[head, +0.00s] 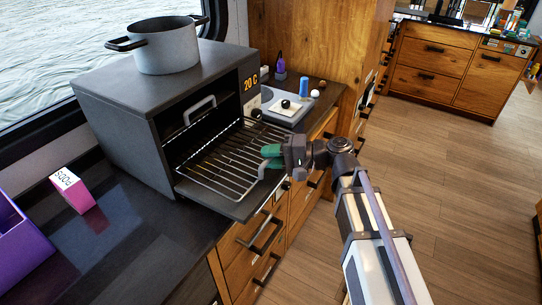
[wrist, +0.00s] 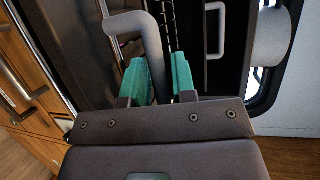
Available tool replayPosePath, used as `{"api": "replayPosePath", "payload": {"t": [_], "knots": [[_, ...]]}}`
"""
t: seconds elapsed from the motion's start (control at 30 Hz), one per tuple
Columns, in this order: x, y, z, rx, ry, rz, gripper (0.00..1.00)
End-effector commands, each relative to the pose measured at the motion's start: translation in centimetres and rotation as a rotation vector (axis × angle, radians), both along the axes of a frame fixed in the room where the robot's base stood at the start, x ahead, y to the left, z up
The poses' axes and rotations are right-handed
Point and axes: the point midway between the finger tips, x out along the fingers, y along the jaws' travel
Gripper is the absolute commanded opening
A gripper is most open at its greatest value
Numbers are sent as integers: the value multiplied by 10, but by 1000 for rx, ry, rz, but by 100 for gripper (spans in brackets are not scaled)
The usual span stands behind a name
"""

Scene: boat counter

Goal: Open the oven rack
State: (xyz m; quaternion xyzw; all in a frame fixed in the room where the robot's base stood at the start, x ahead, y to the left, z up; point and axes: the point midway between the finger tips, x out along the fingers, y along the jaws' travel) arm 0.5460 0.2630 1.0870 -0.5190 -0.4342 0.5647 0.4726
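The dark grey oven (head: 150,110) stands on the counter with its front door (head: 225,204) folded down. The wire oven rack (head: 232,158) reaches from inside the oven out over the door. My gripper (head: 268,157) is at the front right of the rack, by the door's outer edge. In the wrist view, a bent grey handle (wrist: 153,45) runs down between the green fingers of my gripper (wrist: 160,82).
A grey pot (head: 167,50) stands on the oven. A second grey handle (head: 200,109) shows in the oven opening. A pink-and-white box (head: 72,190) and a purple bin (head: 22,235) are at left. Small items sit on the counter beyond the oven. The floor at right is clear.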

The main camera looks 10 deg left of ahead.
Motion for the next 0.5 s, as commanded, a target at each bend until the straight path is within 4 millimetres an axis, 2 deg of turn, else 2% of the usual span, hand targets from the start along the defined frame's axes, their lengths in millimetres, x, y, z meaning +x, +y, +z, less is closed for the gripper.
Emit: {"api": "replayPosePath", "payload": {"t": [0.13,0.23,0.5], "knots": [[0,-2,0,0,0,-1,25],[0,-12,3,0,0,-1,25],[2,-77,16,0,0,-3,25]]}}
